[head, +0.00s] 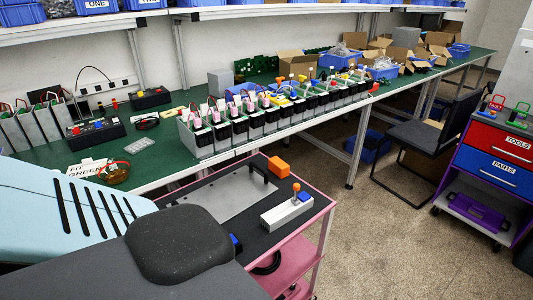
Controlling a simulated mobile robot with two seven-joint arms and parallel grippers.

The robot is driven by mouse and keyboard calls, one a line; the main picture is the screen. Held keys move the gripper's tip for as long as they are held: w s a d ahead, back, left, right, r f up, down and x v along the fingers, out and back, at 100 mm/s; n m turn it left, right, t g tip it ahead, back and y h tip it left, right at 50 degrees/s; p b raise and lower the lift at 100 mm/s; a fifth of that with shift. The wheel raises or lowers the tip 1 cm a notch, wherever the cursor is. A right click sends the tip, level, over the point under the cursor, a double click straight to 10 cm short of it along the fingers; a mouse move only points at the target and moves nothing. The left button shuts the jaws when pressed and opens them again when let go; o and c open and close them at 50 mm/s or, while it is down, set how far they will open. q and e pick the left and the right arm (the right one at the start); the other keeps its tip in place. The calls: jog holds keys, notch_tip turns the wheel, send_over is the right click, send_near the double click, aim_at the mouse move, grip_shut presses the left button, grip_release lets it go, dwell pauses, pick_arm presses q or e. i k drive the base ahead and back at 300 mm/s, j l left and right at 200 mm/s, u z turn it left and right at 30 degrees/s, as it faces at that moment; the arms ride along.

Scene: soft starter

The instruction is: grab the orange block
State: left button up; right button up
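The orange block (278,166) sits on the dark top of a pink-edged cart (318,193), near the cart's far edge. It looks like a small box with nothing on top of it. Neither of my grippers is in view, so I cannot see how they stand relative to the block.
A green workbench (150,145) with several battery-like units runs behind.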

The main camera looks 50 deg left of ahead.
aim_at(281, 168)
jog(key=i+l+u, duration=0.3)
jog(key=i+u, duration=0.2)
jog(key=i+l+u, duration=0.3)
jog(key=l+u, duration=0.15)
jog(key=i+l+u, duration=0.25)
jog(key=l+u, duration=0.25)
jog(key=l, duration=0.15)
